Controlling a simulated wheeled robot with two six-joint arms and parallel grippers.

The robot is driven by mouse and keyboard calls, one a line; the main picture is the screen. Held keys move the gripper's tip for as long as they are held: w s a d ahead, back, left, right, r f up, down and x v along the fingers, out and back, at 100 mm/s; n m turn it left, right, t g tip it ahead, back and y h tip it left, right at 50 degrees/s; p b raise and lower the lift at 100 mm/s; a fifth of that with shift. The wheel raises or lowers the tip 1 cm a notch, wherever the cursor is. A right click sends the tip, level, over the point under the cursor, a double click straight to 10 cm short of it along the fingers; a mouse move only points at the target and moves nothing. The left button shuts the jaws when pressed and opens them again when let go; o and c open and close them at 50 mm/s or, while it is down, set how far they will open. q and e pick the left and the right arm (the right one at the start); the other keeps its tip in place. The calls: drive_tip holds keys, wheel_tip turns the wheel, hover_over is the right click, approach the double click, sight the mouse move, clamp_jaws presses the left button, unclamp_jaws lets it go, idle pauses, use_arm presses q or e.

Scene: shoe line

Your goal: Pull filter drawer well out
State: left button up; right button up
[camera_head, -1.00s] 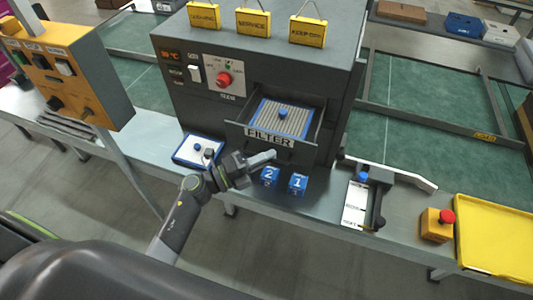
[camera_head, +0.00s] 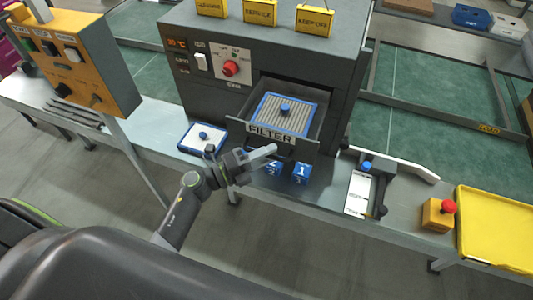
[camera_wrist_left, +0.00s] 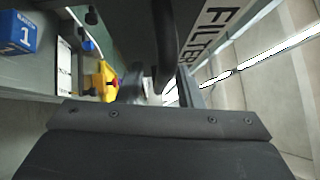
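The filter drawer (camera_head: 320,125) stands part-way out of the dark grey machine, its FILTER label on the front. My left gripper (camera_head: 274,149) is at the drawer front, just below the label. In the left wrist view, the dark drawer handle (camera_wrist_left: 163,45) runs between the gripper's fingers (camera_wrist_left: 158,90), which look closed around it; the contact itself is partly hidden. The FILTER label (camera_wrist_left: 210,30) is beside it. My right gripper is not in view.
Blue cubes marked 2 (camera_head: 273,168) and 1 (camera_head: 301,173) stand below the drawer, the 2 partly covered by my gripper. A white, blue-edged panel (camera_head: 190,142) lies left. A fixture (camera_head: 360,195), red button box (camera_head: 438,213) and yellow tray (camera_head: 500,230) stand right.

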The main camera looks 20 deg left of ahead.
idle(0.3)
use_arm(q)
drive_tip(key=b+v, duration=0.7)
drive_tip(key=v, duration=1)
drive_tip(key=shift+a, duration=0.15)
drive_tip(key=shift+f, duration=0.1)
